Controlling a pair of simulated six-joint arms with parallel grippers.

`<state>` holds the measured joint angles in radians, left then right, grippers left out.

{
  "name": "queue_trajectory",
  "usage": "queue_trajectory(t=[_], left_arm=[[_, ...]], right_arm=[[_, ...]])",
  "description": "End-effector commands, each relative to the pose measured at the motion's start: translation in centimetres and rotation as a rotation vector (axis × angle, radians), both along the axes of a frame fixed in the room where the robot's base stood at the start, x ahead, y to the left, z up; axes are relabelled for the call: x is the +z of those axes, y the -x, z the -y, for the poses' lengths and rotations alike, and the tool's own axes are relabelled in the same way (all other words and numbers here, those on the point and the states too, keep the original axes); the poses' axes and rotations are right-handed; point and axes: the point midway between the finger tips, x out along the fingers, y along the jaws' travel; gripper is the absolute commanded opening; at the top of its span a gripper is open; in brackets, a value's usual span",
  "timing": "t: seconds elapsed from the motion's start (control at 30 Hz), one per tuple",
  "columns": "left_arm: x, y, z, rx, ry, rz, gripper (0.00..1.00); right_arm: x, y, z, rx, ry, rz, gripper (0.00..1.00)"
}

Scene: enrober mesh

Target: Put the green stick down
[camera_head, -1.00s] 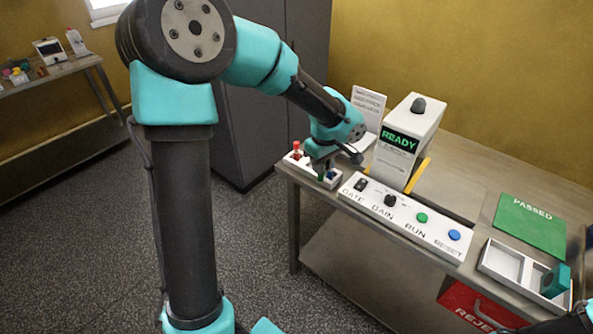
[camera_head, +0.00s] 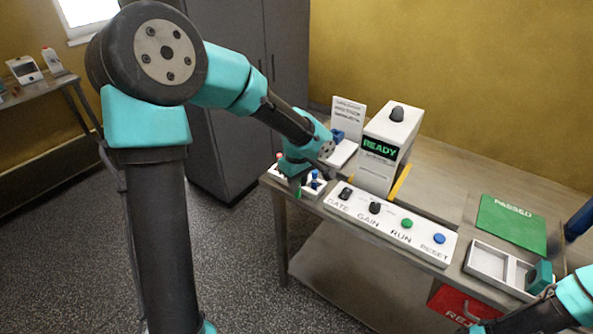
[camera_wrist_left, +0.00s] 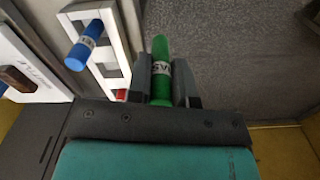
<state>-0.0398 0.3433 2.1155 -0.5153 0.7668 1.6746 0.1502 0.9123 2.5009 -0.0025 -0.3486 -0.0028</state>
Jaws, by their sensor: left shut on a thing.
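My left gripper (camera_head: 296,180) is shut on the green stick (camera_wrist_left: 161,72), which has a white label band. The stick also shows in the head view (camera_head: 297,191), its lower end in front of the near edge of the white rack (camera_head: 313,193). In the left wrist view the stick is beside the rack (camera_wrist_left: 105,15), over the grey floor. A blue stick (camera_wrist_left: 84,45) stands in the rack. A red stick's top (camera_head: 280,156) shows at the rack's far left, partly hidden behind the gripper.
Right of the rack lies a white panel (camera_head: 391,229) with knobs and buttons. Behind it stands a white machine (camera_head: 383,165) reading READY. A green PASSED mat (camera_head: 512,224), a white tray (camera_head: 487,263) and a red reject bin (camera_head: 455,303) are at the right.

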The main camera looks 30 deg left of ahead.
Motion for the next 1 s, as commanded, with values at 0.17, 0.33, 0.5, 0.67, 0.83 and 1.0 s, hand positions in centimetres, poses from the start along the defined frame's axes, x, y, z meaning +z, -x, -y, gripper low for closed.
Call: queue_trajectory(t=[0.17, 0.33, 0.5, 0.67, 0.83, 1.0], left_arm=[[-0.4, -3.3, -2.1, 0.003, -0.001, 0.000, 0.00], [-0.8, -6.3, -3.9, 0.003, 0.000, -0.001, 0.00], [-1.0, -8.8, -5.4, 0.000, -0.001, 0.000, 0.00], [-1.1, -9.6, -5.9, 0.000, 0.000, 0.000, 0.00], [-1.1, -9.6, -5.9, -0.001, 0.000, 0.000, 0.00], [-1.5, -9.6, -5.9, -0.001, 0.000, -0.001, 0.00]], right_arm=[[0.0, 0.0, 0.0, 0.000, 0.000, 0.000, 0.00], [0.0, 0.0, 0.0, 0.000, 0.000, 0.000, 0.00], [0.0, 0.0, 0.0, 0.000, 0.000, 0.000, 0.00], [0.0, 0.0, 0.0, 0.000, 0.000, 0.000, 0.00], [0.0, 0.0, 0.0, 0.000, 0.000, 0.000, 0.00], [0.0, 0.0, 0.0, 0.000, 0.000, 0.000, 0.00]])
